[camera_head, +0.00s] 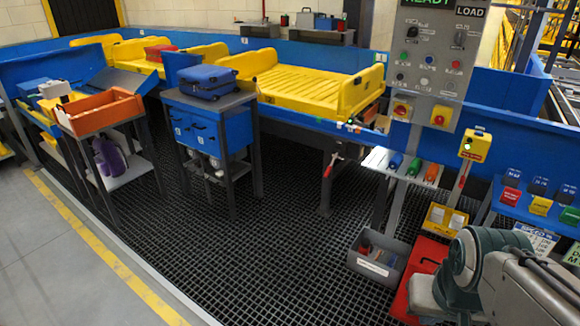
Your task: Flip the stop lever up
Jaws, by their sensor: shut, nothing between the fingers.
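A yellow box (474,146) with a green light is mounted on the blue rail at the right, below the control panel. A red handle (462,183) hangs beneath it, pointing down. Another red-handled lever (328,170) also points down, beside a conveyor leg near the middle. I cannot read a label that says which is the stop lever. My arm shows at the bottom right, in front of the bins; its fingertips are not visible in this view.
The control panel (428,80) has several buttons. A grey bin (372,268) and a red case (420,285) sit on the floor near my arm. A blue cabinet (215,130) carries a blue suitcase (207,81). The dark grated floor (260,245) is open in the middle.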

